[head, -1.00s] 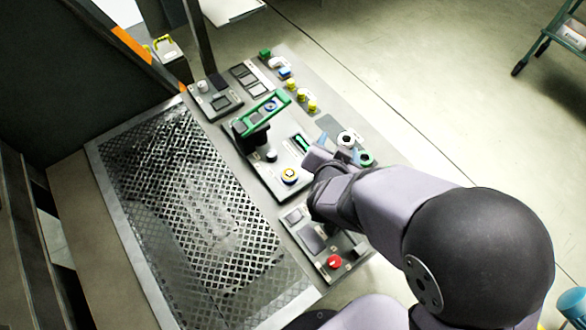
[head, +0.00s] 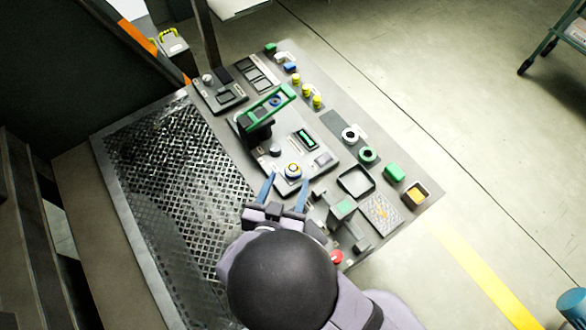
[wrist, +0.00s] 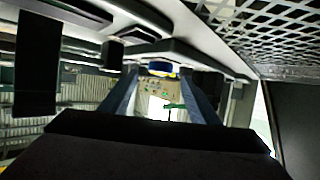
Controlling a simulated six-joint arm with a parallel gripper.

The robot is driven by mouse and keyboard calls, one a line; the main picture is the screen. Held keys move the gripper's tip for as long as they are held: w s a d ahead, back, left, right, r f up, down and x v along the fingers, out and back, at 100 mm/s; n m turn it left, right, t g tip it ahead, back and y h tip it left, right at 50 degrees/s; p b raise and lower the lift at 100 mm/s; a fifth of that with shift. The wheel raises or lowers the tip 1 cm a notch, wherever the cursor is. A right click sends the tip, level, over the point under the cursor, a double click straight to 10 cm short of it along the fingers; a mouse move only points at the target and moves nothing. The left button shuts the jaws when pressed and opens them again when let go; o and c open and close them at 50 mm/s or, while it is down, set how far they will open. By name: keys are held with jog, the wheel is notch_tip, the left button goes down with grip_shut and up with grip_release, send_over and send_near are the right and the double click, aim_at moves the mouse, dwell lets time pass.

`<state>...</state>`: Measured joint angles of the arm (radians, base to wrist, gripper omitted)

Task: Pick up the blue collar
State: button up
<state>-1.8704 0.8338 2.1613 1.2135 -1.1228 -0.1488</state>
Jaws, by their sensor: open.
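A round piece (head: 293,171) with a yellow ring, a pale centre and a dark blue edge sits on the grey panel (head: 318,178) in the head view. In the wrist view a blue collar (wrist: 162,69) with yellow against it shows between the fingertips; I take it for the same piece. My gripper (head: 287,180) is open, its two blue-grey fingers apart and pointing at this piece from the near side. In the wrist view, my gripper (wrist: 157,78) holds nothing; whether a finger touches the collar is unclear.
A green handle (head: 268,105) on a dark block stands behind the collar, with a small blue ring (head: 274,102) beside it. A green-topped block (head: 344,208) and a black-rimmed tray (head: 356,180) lie right. A perforated metal plate (head: 170,190) lies left.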

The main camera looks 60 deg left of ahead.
aim_at(292, 170)
jog(key=b+x, duration=0.1)
jog(key=x, duration=0.2)
jog(key=shift+f, duration=0.2)
jog(key=shift+w+a+f+b, duration=0.1)
jog(key=shift+w+a+b, duration=0.35)
jog(key=shift+w, duration=0.05)
jog(key=shift+c, duration=0.5)
jog(key=c, duration=1.2)
